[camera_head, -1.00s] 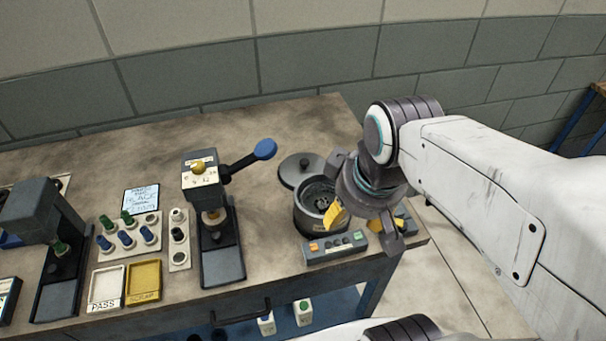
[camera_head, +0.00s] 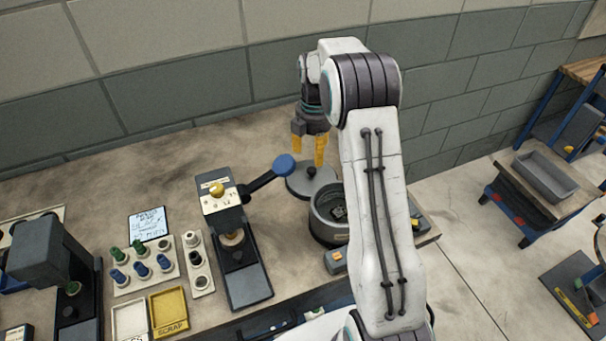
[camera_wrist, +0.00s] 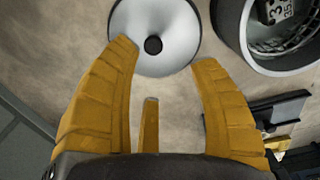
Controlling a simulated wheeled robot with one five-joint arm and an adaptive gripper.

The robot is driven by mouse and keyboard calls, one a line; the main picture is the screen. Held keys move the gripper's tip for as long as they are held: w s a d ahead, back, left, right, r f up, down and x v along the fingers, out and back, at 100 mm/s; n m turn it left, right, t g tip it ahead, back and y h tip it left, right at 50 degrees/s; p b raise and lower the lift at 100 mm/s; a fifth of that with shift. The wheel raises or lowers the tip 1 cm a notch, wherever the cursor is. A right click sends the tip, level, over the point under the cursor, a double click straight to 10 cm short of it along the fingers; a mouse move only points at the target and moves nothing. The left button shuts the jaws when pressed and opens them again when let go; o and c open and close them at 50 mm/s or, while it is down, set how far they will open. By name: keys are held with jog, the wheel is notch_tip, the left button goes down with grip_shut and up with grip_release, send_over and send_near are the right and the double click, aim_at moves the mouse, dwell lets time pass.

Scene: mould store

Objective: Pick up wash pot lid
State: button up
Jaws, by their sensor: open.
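The wash pot lid (camera_head: 300,183) is a round grey disc with a dark knob, lying on the bench behind and left of the wash pot (camera_head: 322,222). In the wrist view the lid (camera_wrist: 172,50) looks pale grey with its black knob near the top middle. My gripper (camera_head: 309,158) points down with its yellow fingers above the lid's area. In the wrist view my gripper (camera_wrist: 165,62) is open and empty, its fingers spread towards the lid's near edge. The pot, open with a basket inside, shows at the upper right (camera_wrist: 250,40). My arm hides part of the pot.
A press (camera_head: 225,215) with a blue-knobbed lever (camera_head: 284,165) stands left of the lid. A control box (camera_head: 335,261) sits in front of the pot. A grey wall (camera_head: 215,85) rises behind the bench.

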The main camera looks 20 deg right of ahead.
aim_at(312, 169)
jog(key=shift+w+d+f+n, duration=0.1)
jog(key=shift+w+f+n, duration=0.2)
jog(key=shift+f, duration=0.25)
jog(key=shift+w+d+f+n, duration=0.1)
jog(key=shift+w+f+n, duration=0.15)
jog(key=shift+f, duration=0.3)
jog(key=shift+f+p, duration=1.15)
jog(key=shift+f, duration=2.35)
grip_shut()
